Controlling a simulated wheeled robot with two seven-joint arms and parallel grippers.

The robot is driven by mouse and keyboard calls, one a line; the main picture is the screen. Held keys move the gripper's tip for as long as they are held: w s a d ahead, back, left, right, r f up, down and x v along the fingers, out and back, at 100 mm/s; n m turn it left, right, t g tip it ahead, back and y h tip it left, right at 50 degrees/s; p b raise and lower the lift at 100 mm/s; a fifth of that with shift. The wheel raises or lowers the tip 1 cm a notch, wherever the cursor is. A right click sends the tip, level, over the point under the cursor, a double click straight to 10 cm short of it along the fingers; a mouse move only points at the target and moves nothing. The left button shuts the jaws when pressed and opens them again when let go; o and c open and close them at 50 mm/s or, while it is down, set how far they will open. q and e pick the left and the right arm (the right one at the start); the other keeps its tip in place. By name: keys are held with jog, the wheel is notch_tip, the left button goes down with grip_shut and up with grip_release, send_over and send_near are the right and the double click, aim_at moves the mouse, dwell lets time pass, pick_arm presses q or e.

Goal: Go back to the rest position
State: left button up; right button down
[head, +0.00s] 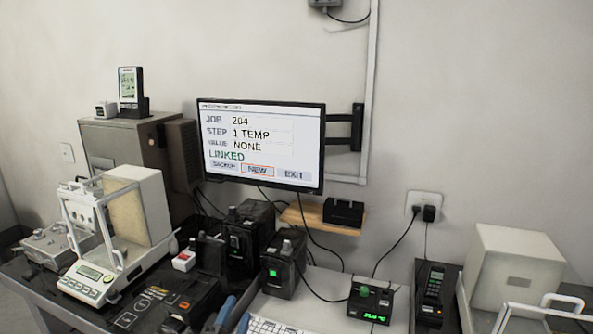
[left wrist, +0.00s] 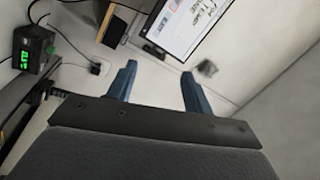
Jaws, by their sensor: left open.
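My right gripper is in neither view.
The wall monitor (head: 262,145) reads JOB 204, STEP 1 TEMP, LINKED. A glass-sided balance (head: 90,280) stands left, black devices (head: 250,240) mid-table. A keyboard (head: 268,326), a green-lit box (head: 371,302) and a white cabinet (head: 515,265) stand further right.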

pick_arm(q)
jog(key=s+a+f+n+g+y, duration=0.3)
jog(key=s+a+f+n+g, duration=0.15)
jog(key=f, duration=0.25)
jog(key=s+a+f+n+g+y, duration=0.25)
jog(key=s+f+n, duration=0.2)
jog(key=f, duration=0.25)
jog(key=s+f+n+g+h, duration=0.1)
jog(key=s+f+n+g, duration=0.1)
jog(key=s+f+g, duration=0.5)
jog(key=s+f+n+g+h, duration=0.1)
jog(key=s+f+n+g, duration=0.2)
jog(key=s, duration=0.9)
jog(key=s+d+f, duration=0.1)
jog(key=f, duration=1.6)
jog(key=s+d+f+g, duration=0.1)
jog(key=s+d+f, duration=0.1)
jog(key=f, duration=1.5)
jog(key=shift+s+d+g, duration=0.3)
